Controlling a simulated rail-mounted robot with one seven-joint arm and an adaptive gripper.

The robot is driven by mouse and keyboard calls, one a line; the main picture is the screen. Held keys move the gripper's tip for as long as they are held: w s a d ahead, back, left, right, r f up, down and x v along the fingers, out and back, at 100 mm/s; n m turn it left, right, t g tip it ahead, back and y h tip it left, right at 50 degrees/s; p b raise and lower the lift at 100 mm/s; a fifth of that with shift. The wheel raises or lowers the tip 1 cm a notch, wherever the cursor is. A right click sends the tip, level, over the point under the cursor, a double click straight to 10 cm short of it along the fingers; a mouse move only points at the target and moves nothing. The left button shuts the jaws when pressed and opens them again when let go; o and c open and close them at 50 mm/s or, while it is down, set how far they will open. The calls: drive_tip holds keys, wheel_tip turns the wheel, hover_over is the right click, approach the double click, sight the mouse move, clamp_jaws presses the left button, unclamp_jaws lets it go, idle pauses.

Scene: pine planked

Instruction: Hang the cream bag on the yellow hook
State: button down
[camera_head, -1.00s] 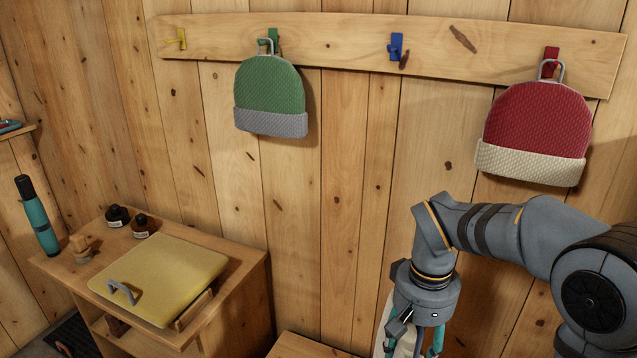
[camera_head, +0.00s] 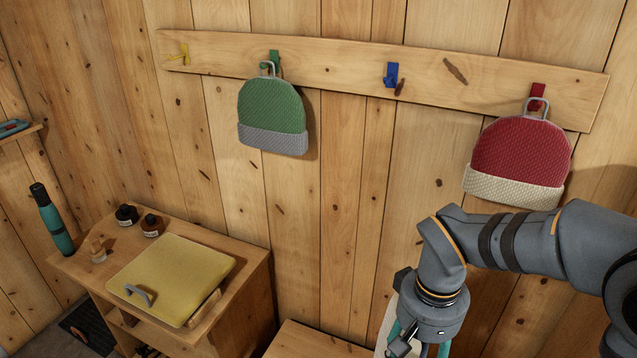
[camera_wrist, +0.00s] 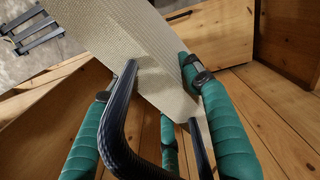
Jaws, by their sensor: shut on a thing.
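The yellow hook (camera_head: 181,56) is empty at the left end of the wooden wall rail (camera_head: 330,67). My gripper (camera_head: 414,345) is at the bottom edge of the head view, low and far to the right of the hook, with its fingertips cut off. The cream bag (camera_head: 387,328) shows there as a pale strip beside it. In the wrist view, the woven cream bag (camera_wrist: 150,50) lies between the green fingers of my gripper (camera_wrist: 148,82), which is shut on it. A dark curved bar (camera_wrist: 122,115) crosses close to the camera; I cannot tell whether it is the bag's loop.
A green hat (camera_head: 272,112) hangs on the green hook, and a red hat (camera_head: 520,155) on the red hook. The blue hook (camera_head: 390,75) is empty. A cabinet (camera_head: 240,285) at lower left bears a yellow bag (camera_head: 180,275), dark bottles and a teal flask (camera_head: 52,220).

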drive_tip(key=shift+w, duration=0.1)
drive_tip(key=s+d+f+b, duration=0.3)
drive_tip(key=d+f+b, duration=0.45)
drive_tip(key=f, duration=0.35)
drive_tip(key=s+d+f+b, duration=0.4)
drive_tip(key=d+f+b, duration=0.3)
drive_tip(key=f, duration=0.4)
drive_tip(key=shift+w+d+f+n+p, duration=0.25)
drive_tip(key=shift+w+n, duration=0.4)
drive_tip(key=shift+n, duration=1.55)
drive_tip(key=shift+w+d+f+n+p, duration=0.15)
drive_tip(key=shift+w+d+n, duration=0.4)
drive_tip(key=shift+n, duration=1.65)
drive_tip(key=shift+w+d+f+n+p, duration=0.15)
drive_tip(key=shift+w+n, duration=0.65)
drive_tip(key=shift+n, duration=1.4)
drive_tip(key=shift+w+f, duration=0.1)
